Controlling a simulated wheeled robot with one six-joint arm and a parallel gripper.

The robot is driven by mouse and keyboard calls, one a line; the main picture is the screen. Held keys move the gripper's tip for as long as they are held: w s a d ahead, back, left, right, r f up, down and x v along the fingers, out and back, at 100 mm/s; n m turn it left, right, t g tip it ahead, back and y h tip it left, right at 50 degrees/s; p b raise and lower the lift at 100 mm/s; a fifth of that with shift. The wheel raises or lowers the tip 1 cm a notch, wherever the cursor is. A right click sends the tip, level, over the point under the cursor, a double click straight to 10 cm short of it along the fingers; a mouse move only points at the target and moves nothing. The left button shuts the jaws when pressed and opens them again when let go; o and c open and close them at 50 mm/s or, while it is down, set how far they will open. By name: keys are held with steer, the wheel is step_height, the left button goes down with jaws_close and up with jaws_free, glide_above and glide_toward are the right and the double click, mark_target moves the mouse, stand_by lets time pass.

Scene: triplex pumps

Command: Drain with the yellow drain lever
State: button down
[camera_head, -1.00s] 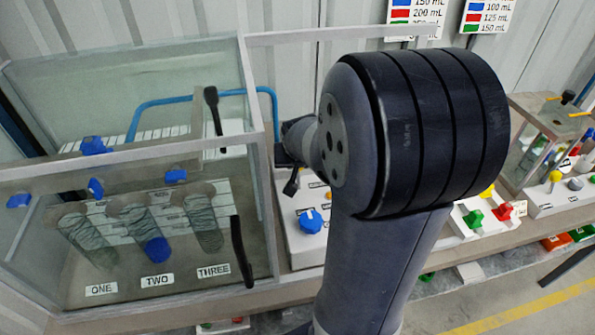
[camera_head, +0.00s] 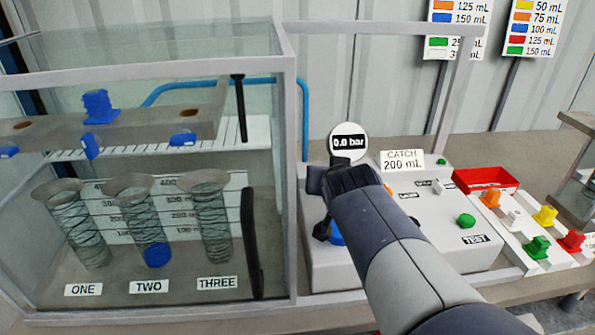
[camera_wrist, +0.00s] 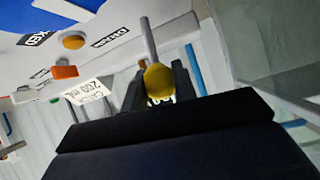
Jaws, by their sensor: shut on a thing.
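The yellow drain lever shows in the wrist view as a round yellow knob (camera_wrist: 158,82) on a grey rod, beside a label that seems to read DRAIN upside down. My gripper (camera_wrist: 157,88) is shut on this knob, with a dark finger on each side of it. In the head view my gripper (camera_head: 324,222) is at the left part of the grey control panel (camera_head: 335,272), and my arm hides the lever there. The pressure gauge (camera_head: 347,142) reads 0.0 bar, and a sign (camera_head: 402,161) reads CATCH 200 mL.
A glass-walled tank (camera_head: 285,45) with cylinders labelled ONE, TWO and THREE stands close to the left of my gripper. A blue plug (camera_head: 157,255) is at the foot of TWO. A green TEST button (camera_head: 466,221), a red tray (camera_head: 486,179) and coloured plugs are to the right.

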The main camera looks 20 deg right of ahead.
steer(key=shift+s+f+t+b, duration=0.15)
steer(key=shift+t+b, duration=0.15)
steer(key=shift+b, duration=0.4)
steer(key=c, duration=1.1)
jaws_free()
steer(key=shift+a, duration=0.1)
steer(key=shift+c, duration=0.2)
